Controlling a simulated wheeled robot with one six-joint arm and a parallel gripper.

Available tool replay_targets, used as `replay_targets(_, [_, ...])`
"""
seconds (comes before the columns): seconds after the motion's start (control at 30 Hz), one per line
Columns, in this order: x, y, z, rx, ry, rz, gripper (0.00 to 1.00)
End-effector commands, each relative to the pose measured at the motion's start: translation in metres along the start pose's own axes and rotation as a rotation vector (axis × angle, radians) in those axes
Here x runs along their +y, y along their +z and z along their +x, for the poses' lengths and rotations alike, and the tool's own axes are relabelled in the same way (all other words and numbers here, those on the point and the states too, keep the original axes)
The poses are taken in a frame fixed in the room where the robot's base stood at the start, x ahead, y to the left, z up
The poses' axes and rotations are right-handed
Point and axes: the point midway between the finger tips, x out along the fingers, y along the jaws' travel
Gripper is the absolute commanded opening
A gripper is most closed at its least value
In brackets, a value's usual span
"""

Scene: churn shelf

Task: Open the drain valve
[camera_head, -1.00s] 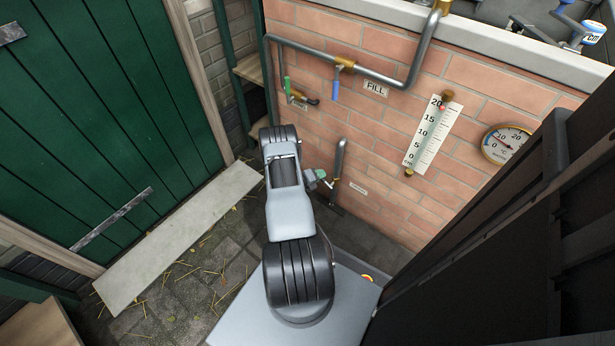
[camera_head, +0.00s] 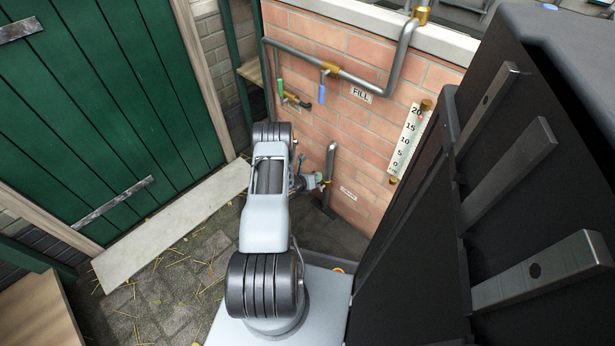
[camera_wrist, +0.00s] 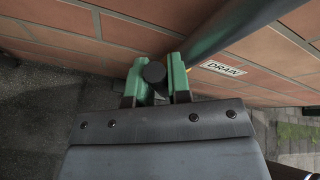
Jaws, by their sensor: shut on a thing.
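The drain pipe (camera_head: 331,160) is a grey bent pipe standing low at the brick wall, beside a small label. In the wrist view the label (camera_wrist: 222,69) reads DRAIN, and the pipe (camera_wrist: 230,28) runs up to the right. My gripper (camera_head: 318,181) is at the drain pipe, low by the wall. In the wrist view its green fingertips (camera_wrist: 160,82) are shut on a dark, round-ended valve handle (camera_wrist: 155,73). The rest of the handle and most of the valve body are hidden behind the fingers and gripper housing.
The fill pipe (camera_head: 365,78) with a blue-handled valve (camera_head: 322,92) and a green-handled valve (camera_head: 280,87) is higher on the wall. A level scale (camera_head: 408,145) is to the right. A green door (camera_head: 95,110) and a pale plank (camera_head: 170,232) lie left. Paving between them is mostly clear.

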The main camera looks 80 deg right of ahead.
Motion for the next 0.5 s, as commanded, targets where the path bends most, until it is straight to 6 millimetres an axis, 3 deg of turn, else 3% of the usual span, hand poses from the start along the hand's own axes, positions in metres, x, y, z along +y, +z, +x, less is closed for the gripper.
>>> replay_targets(0.47, [-0.0014,0.0013,0.0013,-0.004,0.004,0.014,0.0])
replay_targets(0.5, [-0.0015,0.0014,0.0013,-0.004,0.003,0.014,0.22])
